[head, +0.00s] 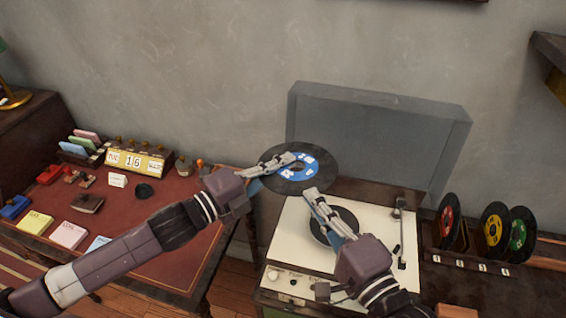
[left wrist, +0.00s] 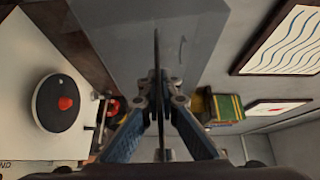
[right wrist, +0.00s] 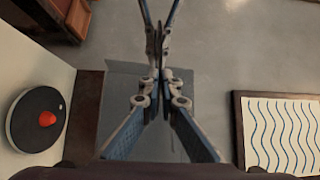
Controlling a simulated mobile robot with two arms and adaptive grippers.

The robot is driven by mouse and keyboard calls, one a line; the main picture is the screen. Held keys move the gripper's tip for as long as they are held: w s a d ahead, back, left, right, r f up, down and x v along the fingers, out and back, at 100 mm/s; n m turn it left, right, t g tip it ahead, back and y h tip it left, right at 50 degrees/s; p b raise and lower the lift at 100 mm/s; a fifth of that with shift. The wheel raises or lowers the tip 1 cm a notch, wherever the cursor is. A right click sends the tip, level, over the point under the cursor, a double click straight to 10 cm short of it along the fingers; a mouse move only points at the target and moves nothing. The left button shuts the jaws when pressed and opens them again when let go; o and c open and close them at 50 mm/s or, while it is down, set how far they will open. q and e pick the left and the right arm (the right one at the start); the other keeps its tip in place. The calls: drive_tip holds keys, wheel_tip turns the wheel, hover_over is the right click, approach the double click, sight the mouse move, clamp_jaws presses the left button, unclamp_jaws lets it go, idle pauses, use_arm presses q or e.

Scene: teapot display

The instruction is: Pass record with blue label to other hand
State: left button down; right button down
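The record with the blue label (head: 328,165) is black and held in the air above the back left of the turntable. My left gripper (head: 292,159) is shut on it, its fingers reaching onto the label from the left. The record shows edge-on between the left fingers as a thin dark strip (left wrist: 157,55). My right gripper (head: 311,192) is at the record's lower, near edge. In the right wrist view its fingers (right wrist: 160,78) are close together, seemingly with the thin record edge between them, and my left fingers converge from above.
The cream turntable (head: 290,235) with a dark platter (right wrist: 38,120) lies below, its clear lid (head: 380,135) raised behind. Records with red (head: 447,220), yellow (head: 494,228) and green (head: 520,235) labels stand in a rack at right. A red-topped desk (head: 180,265) with stationery is at left.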

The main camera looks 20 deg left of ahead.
drive_tip(key=c, duration=2.1)
unclamp_jaws()
